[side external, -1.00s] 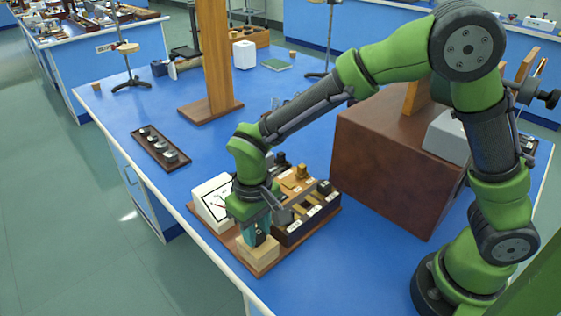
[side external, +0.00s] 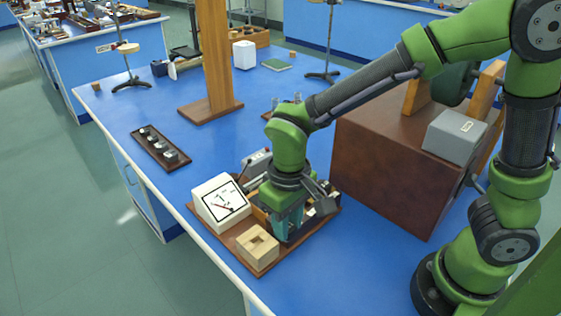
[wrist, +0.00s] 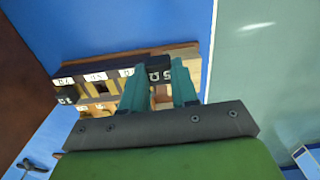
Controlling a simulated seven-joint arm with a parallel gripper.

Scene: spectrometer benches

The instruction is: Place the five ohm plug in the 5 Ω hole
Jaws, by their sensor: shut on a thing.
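My gripper (side external: 284,232) is shut on a black plug, the five ohm plug (wrist: 158,70). A white mark like a 5 shows on it between the fingertips in the wrist view. The gripper is over the near part of the resistance box (wrist: 97,78), which has white labels and brass pieces along its top. My fingers and wrist hide much of the box in the side view. I cannot tell whether the plug's lower end is above or inside a hole. Another black plug (wrist: 66,95) stands at the box's other end.
A wooden block (side external: 257,262) with an empty square hole stands at the board's near corner. A white meter (side external: 221,203) stands left of my gripper. A large brown box (side external: 385,170) is to the right.

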